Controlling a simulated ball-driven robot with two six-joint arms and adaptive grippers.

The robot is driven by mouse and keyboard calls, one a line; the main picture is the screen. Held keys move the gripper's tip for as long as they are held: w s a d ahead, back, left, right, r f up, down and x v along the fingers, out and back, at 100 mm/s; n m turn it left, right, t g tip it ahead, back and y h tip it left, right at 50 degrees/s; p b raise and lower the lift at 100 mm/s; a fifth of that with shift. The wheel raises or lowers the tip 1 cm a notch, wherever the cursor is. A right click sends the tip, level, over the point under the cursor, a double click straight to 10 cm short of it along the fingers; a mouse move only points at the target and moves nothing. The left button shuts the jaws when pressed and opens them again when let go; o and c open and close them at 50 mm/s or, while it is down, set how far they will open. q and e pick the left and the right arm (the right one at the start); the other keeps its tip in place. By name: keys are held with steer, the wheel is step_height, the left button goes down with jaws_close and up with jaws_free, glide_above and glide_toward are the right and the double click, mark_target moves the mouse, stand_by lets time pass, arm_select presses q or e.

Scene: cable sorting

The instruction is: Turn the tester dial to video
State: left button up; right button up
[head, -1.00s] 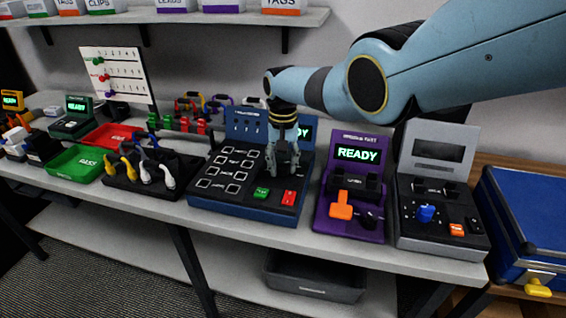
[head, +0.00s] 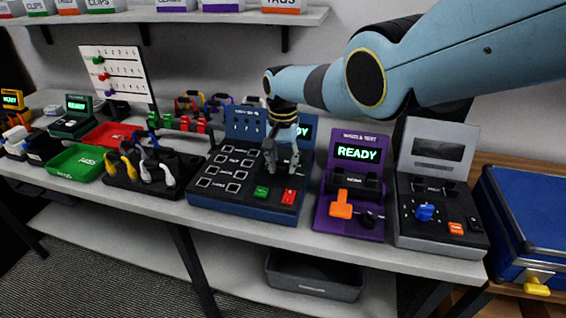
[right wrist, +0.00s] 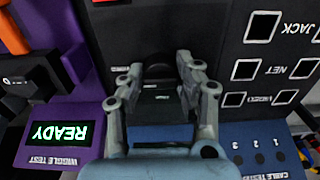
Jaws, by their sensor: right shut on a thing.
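The blue cable tester (head: 238,207) stands on the bench, with a column of outlined squares, a green button (head: 261,192) and a red button (head: 289,196). Its lit screen is partly hidden behind my right gripper. My right gripper (head: 283,168) points down at the tester panel. In the right wrist view its fingers (right wrist: 160,72) are shut on the black dial (right wrist: 158,70), which is mostly hidden between them. The dial's pointer direction cannot be told. The VIDEO squares (right wrist: 285,97) show beside it, upside down. My left gripper is not in view.
A purple wiggle tester (head: 350,228) and a grey tester (head: 440,240) stand right of the blue tester. A black holder with several cables (head: 130,185), a green tray (head: 75,165) and a red tray (head: 110,133) are to the left. A blue case (head: 530,225) is far right.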

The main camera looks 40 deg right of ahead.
mark_target(283, 162)
steer(key=o, duration=1.2)
steer(key=shift+c, duration=0.2)
steer(key=shift+r, duration=0.1)
step_height(283, 162, up, 12)
